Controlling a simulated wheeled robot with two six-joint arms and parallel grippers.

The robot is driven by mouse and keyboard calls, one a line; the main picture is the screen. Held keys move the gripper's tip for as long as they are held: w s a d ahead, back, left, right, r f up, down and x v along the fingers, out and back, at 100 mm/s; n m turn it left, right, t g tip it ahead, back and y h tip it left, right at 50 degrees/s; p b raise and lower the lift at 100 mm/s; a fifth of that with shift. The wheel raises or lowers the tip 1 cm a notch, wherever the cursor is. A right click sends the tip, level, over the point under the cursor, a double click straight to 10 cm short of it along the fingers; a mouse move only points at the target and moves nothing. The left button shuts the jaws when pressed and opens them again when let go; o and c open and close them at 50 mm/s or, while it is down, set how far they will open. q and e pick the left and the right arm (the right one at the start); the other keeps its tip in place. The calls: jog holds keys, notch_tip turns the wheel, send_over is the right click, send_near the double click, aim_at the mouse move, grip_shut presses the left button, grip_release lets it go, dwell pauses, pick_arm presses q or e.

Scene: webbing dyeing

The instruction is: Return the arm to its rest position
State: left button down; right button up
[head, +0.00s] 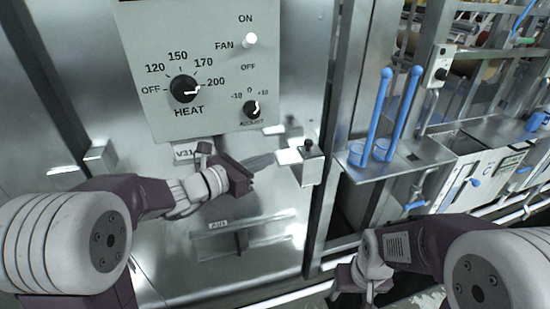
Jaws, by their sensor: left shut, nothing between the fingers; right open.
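My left arm comes in from the left, and its dark gripper (238,176) is shut and empty. It hangs in front of the steel cabinet, just below the grey control panel (140,60). From this view I cannot tell whether it touches the cabinet. My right arm comes in from the right. Its gripper (348,282) is low in the picture, open, pointing away and down, with its fingertips hard to make out.
The panel has a HEAT knob (184,88) pointing near 200, an adjust knob (252,109) and a white FAN switch (250,40). Blue-handled dippers (378,110) stand on a shelf (420,155).

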pick_arm(q)
jog(key=s+d+f+m+g+y+p, duration=0.1)
jog(key=s+d+f+m+g+y, duration=0.15)
jog(key=s+f+m+g, duration=1)
jog(key=s+a+f+m+t+y, duration=0.1)
jog(key=s+a+f+m+y, duration=0.3)
jog(key=a+m, duration=0.3)
jog(key=s+a+f+m+t+y, duration=0.1)
jog(key=s+a+f+m+y, duration=0.4)
jog(key=a, duration=0.4)
jog(key=shift+s+a+f+m, duration=0.3)
jog(key=shift+s+m, duration=0.25)
jog(key=shift+m, duration=0.6)
